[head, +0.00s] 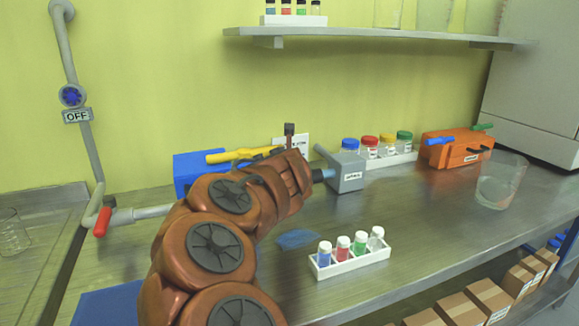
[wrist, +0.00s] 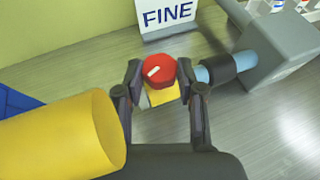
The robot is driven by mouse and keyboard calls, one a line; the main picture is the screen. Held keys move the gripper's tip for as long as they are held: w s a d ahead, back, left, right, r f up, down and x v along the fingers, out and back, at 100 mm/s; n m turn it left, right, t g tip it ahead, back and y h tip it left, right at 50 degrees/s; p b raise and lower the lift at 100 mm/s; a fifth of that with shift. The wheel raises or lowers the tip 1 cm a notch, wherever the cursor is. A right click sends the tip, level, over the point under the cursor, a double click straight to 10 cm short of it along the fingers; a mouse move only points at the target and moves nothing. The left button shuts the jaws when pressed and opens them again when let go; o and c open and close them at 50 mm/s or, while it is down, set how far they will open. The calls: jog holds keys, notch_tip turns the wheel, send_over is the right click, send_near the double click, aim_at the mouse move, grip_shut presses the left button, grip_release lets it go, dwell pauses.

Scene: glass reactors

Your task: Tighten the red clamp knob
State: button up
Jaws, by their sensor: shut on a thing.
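The red clamp knob (wrist: 158,71) shows in the wrist view as a red cap with a white mark, on a yellow part (wrist: 162,94). My gripper (wrist: 160,76) has one finger on each side of the knob and is shut on it. The white mark slants up to the right. In the head view my arm hides the knob and most of my gripper.
A yellow cylinder (wrist: 65,135) is close at left in the wrist view. A grey box (head: 346,171) with a blue rod stands to the right, and a blue box (head: 194,170) to the left. A rack of vials (head: 350,262) stands in front on the bench. A white sign reading FINE (wrist: 167,18) stands behind the knob.

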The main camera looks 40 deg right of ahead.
jog(key=o, duration=1.1)
jog(key=shift+o, duration=0.2)
jog(key=v, duration=1.2)
jog(key=shift+f, duration=0.1)
